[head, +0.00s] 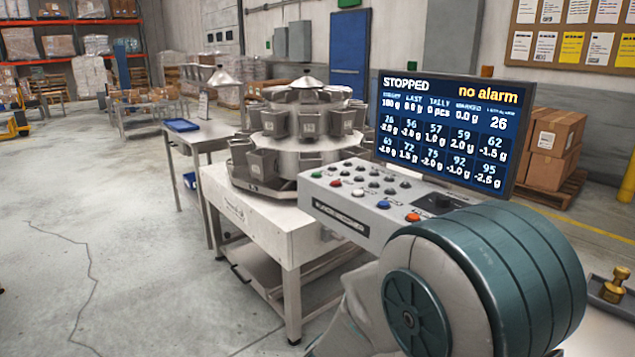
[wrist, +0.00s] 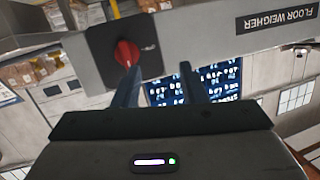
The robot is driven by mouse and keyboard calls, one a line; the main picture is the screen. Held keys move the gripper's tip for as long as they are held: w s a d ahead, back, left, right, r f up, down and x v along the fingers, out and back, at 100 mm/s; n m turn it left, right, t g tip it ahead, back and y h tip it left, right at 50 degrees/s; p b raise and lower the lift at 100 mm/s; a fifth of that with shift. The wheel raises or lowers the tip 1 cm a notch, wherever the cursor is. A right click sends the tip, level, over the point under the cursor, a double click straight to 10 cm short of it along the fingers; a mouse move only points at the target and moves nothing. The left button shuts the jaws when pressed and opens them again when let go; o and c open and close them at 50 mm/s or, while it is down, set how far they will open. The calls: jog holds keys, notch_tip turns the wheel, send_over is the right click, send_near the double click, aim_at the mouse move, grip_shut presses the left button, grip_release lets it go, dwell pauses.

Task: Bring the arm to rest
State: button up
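In the wrist view my gripper (wrist: 160,70) has its two dark fingers apart, with a gap through which part of a lit display shows. It holds nothing that I can see. The left finger's tip overlaps the lower edge of a red knob (wrist: 126,53) on a dark plate; I cannot tell whether they touch. In the head view my arm fills the lower right, its large teal joint in front of the control panel (head: 345,205); the gripper is hidden there. The display (head: 445,88) reads "STOPPED" and "no alarm".
A multihead weigher (head: 290,190) stands on a white-topped frame left of the panel. A side table (head: 205,135) with a blue tray (head: 180,125) is beyond it. A brass weight (head: 615,287) stands at the right edge. Boxes (head: 553,145) sit behind the display. The floor at left is clear.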

jog(key=s+a+r+n+g+y+p, duration=0.2)
jog(key=a+r+n+y+p, duration=0.45)
jog(key=y, duration=0.45)
jog(key=s+d+r+n+g+p, duration=0.1)
jog(key=s+d+r+g, duration=0.1)
jog(key=s, duration=0.6)
jog(key=s+d+r+n+g+p, duration=0.1)
jog(key=s+d+r+g, duration=0.1)
jog(key=s+g, duration=0.3)
jog(key=s+d, duration=0.1)
jog(key=s, duration=0.3)
jog(key=shift+s+d+n+h+p, duration=0.15)
jog(key=shift+s+n+h+p, duration=0.1)
jog(key=shift+n+h+p, duration=0.15)
